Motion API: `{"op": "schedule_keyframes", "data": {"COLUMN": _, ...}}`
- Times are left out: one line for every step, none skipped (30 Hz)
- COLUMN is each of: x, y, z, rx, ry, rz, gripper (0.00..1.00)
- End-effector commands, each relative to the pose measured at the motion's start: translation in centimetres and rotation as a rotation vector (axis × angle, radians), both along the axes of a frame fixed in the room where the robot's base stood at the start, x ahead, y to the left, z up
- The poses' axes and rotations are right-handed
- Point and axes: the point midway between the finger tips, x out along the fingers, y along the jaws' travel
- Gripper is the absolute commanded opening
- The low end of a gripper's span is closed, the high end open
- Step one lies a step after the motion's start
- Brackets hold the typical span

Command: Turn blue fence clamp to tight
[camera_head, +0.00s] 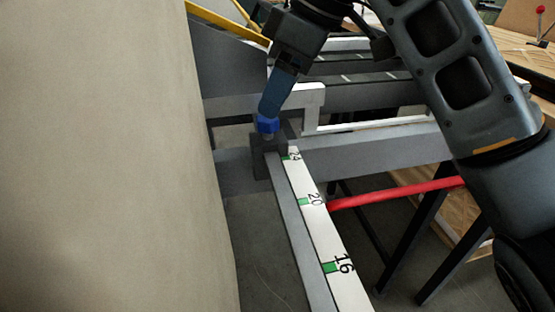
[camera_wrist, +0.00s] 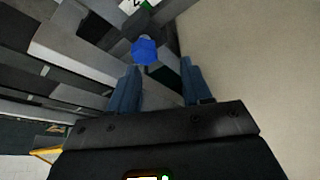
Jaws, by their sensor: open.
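The blue fence clamp (camera_head: 267,125) is a small bright blue knob on a dark grey block at the far end of the ruled rail. It also shows in the wrist view (camera_wrist: 145,51), just beyond the fingertips and nearer the left finger. My gripper (camera_head: 271,107) points down at the clamp from just above it. In the wrist view my gripper (camera_wrist: 159,66) is open, with its two blue-grey fingers apart and nothing held between them. In the head view the fingers overlap in line, and whether one touches the knob cannot be told.
A white rail with numbers and green marks (camera_head: 317,213) runs toward the front from the clamp block. A red bar (camera_head: 397,193) lies to its right. A large beige surface (camera_head: 105,160) fills the left side. Grey beams and a white bracket (camera_head: 313,95) stand close behind the clamp.

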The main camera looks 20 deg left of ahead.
Motion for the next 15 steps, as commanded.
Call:
{"op": "schedule_keyframes", "data": {"x": 0.0, "y": -0.1, "z": 0.9, "rx": 0.001, "ry": 0.0, "rz": 0.0, "gripper": 0.49}}
{"op": "schedule_keyframes", "data": {"x": 0.0, "y": -0.2, "z": 1.1, "rx": 0.001, "ry": 0.0, "rz": 0.001, "gripper": 0.49}}
{"op": "schedule_keyframes", "data": {"x": 0.0, "y": -0.3, "z": 1.4, "rx": 0.002, "ry": -0.001, "rz": 0.001, "gripper": 0.49}}
{"op": "schedule_keyframes", "data": {"x": 0.0, "y": -0.4, "z": 1.6, "rx": 0.002, "ry": -0.001, "rz": 0.001, "gripper": 0.49}}
{"op": "schedule_keyframes", "data": {"x": 0.0, "y": -0.4, "z": 1.8, "rx": 0.002, "ry": -0.001, "rz": 0.001, "gripper": 0.49}}
{"op": "schedule_keyframes", "data": {"x": 0.0, "y": -0.5, "z": 2.0, "rx": 0.002, "ry": -0.001, "rz": 0.001, "gripper": 0.49}}
{"op": "schedule_keyframes", "data": {"x": 0.0, "y": -0.6, "z": 2.2, "rx": 0.002, "ry": -0.001, "rz": 0.001, "gripper": 0.49}}
{"op": "schedule_keyframes", "data": {"x": 0.0, "y": -0.7, "z": 2.4, "rx": 0.002, "ry": -0.001, "rz": 0.001, "gripper": 0.49}}
{"op": "schedule_keyframes", "data": {"x": 0.0, "y": -0.8, "z": 2.6, "rx": 0.002, "ry": -0.001, "rz": 0.001, "gripper": 0.49}}
{"op": "schedule_keyframes", "data": {"x": 0.0, "y": -0.8, "z": 2.8, "rx": 0.002, "ry": -0.001, "rz": 0.001, "gripper": 0.49}}
{"op": "schedule_keyframes", "data": {"x": 0.0, "y": -0.9, "z": 2.9, "rx": 0.002, "ry": -0.001, "rz": 0.001, "gripper": 0.49}}
{"op": "schedule_keyframes", "data": {"x": 0.0, "y": -1.0, "z": 3.1, "rx": 0.002, "ry": -0.001, "rz": 0.001, "gripper": 0.49}}
{"op": "schedule_keyframes", "data": {"x": 0.0, "y": -1.1, "z": 3.3, "rx": 0.002, "ry": -0.001, "rz": 0.001, "gripper": 0.49}}
{"op": "schedule_keyframes", "data": {"x": 0.0, "y": -1.2, "z": 3.5, "rx": 0.003, "ry": -0.001, "rz": 0.001, "gripper": 0.49}}
{"op": "schedule_keyframes", "data": {"x": 0.0, "y": -1.3, "z": 3.7, "rx": 0.003, "ry": 0.0, "rz": 0.002, "gripper": 0.49}}
